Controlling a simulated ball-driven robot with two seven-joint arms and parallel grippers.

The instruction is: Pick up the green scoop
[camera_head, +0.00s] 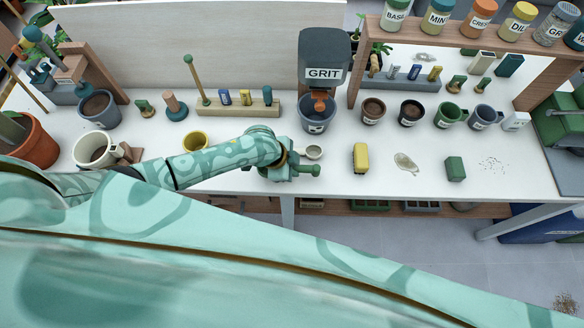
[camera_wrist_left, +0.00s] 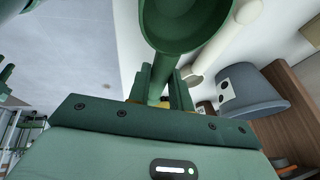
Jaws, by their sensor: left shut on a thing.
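In the left wrist view, the green scoop (camera_wrist_left: 187,22) shows large, its round bowl toward the camera at the top. Its handle (camera_wrist_left: 157,85) runs down between the two fingers of my left gripper (camera_wrist_left: 160,92), which is shut on it. In the head view, my left gripper (camera_head: 298,170) is at the front part of the white table, below the GRIT dispenser. There the scoop is hard to tell apart from the green gripper. My right gripper is not in view.
A small pale round dish (camera_head: 313,152) is just beside the left gripper. The GRIT dispenser (camera_head: 323,75) stands behind, over a blue-grey pot (camera_head: 318,118). A yellow pot (camera_head: 195,141) is left, near my arm.

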